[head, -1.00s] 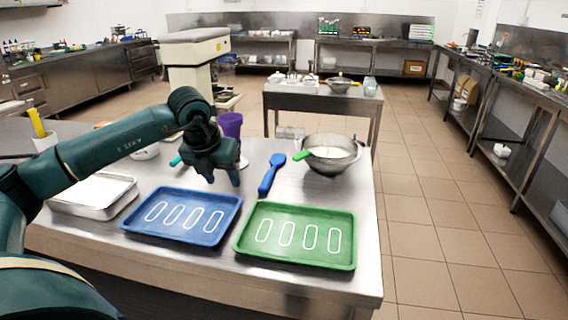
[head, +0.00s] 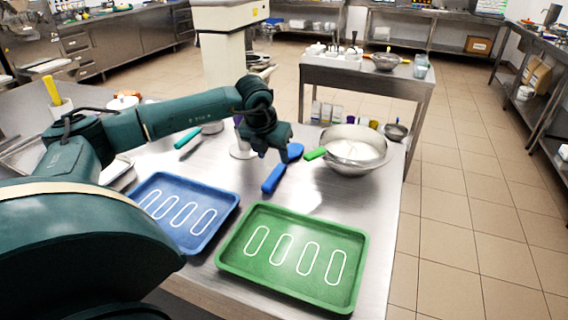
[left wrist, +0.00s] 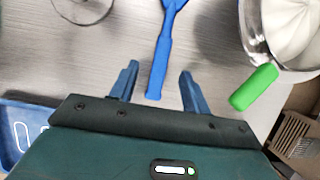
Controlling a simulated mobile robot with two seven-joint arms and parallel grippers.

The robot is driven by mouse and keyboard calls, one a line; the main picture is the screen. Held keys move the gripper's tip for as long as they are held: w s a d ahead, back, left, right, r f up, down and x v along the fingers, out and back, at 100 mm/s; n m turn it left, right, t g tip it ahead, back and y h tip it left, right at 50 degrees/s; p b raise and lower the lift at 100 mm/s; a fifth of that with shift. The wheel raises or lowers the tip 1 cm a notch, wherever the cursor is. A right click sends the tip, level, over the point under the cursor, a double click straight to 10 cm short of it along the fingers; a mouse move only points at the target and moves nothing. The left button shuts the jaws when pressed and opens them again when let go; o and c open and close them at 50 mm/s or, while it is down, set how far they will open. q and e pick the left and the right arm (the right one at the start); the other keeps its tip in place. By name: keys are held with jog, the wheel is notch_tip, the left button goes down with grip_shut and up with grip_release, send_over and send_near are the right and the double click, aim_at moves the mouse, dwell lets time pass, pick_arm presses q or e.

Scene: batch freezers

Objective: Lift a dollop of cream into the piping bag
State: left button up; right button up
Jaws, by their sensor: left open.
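A blue spatula (head: 274,181) lies flat on the steel table. My left gripper (head: 272,153) is above it, open and empty. In the left wrist view the blue handle (left wrist: 159,68) shows between the spread fingers (left wrist: 158,70). A metal bowl (head: 372,168) of white cream (head: 354,150) stands to the right, with a green handle (head: 315,153) over its rim. The cream also shows in the left wrist view (left wrist: 296,22). A purple item (head: 237,121), possibly the piping bag, is mostly hidden behind my arm, above a round base (head: 243,153). My right gripper is not in view.
A blue tray (head: 184,246) and a green tray (head: 290,293), both with white outlines, lie at the front. A teal-handled tool (head: 187,138) lies at the left. A second table (head: 365,79) stands behind. The table around the blue spatula is fairly clear.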

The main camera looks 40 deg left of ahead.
aim_at(278, 169)
pick_arm(q)
jog(key=p+x, duration=0.1)
jog(key=x, duration=0.4)
jog(key=shift+w+d+f, duration=0.15)
jog(key=shift+w+f, duration=0.1)
jog(key=shift+f, duration=0.1)
jog(key=shift+w+f, duration=0.1)
jog(key=shift+f, duration=0.2)
jog(key=shift+f, duration=0.15)
jog(key=shift+c, duration=0.4)
grip_shut()
notch_tip(278, 169, up, 10)
jog(key=shift+r+b, duration=0.2)
jog(key=shift+b, duration=0.25)
